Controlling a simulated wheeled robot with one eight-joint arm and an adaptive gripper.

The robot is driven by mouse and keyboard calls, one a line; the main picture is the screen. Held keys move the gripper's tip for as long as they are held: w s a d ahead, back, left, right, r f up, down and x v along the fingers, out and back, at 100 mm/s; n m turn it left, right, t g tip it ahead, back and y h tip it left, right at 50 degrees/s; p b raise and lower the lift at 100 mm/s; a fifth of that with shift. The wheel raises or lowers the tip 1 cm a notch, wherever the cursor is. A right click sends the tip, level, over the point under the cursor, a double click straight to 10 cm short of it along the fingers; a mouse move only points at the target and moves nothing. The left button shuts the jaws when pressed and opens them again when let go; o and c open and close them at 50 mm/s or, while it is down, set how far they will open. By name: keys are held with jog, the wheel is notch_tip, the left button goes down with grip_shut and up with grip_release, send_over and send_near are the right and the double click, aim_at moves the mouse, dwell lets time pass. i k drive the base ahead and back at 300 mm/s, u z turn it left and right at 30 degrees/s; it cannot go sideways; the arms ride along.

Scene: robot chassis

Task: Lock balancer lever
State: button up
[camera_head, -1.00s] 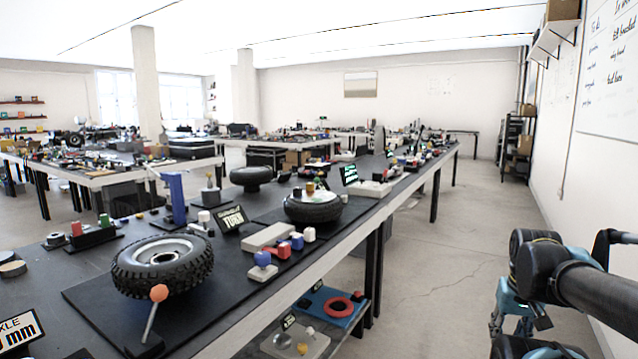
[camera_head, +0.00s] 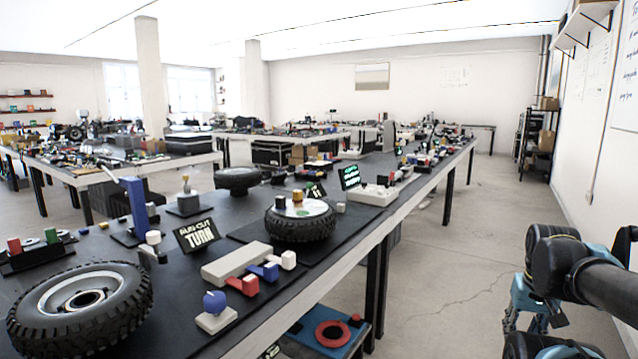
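No part in view is clearly labelled as the balancer lever. A grey block with red, blue and white tabs (camera_head: 236,263) sits on the near bench, and a blue knob on a white base (camera_head: 215,310) stands in front of it. A tyre with a disc and small coloured pieces on top (camera_head: 300,219) lies behind them. A larger knobbly tyre (camera_head: 82,307) lies at the lower left. My gripper (camera_head: 528,312), teal and black, hangs at the lower right over the aisle, apart from the bench. Its fingertips are partly hidden by my arm, and I see nothing held.
The long black bench (camera_head: 140,285) runs from lower left to the back, with a "TURN" sign (camera_head: 195,235) and a blue upright post (camera_head: 138,205) on it. A lower shelf holds a blue tray with a red ring (camera_head: 333,334). The aisle floor (camera_head: 450,270) is clear.

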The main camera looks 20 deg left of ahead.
aim_at(309, 185)
jog(key=i, duration=1)
jog(key=u, duration=1.6)
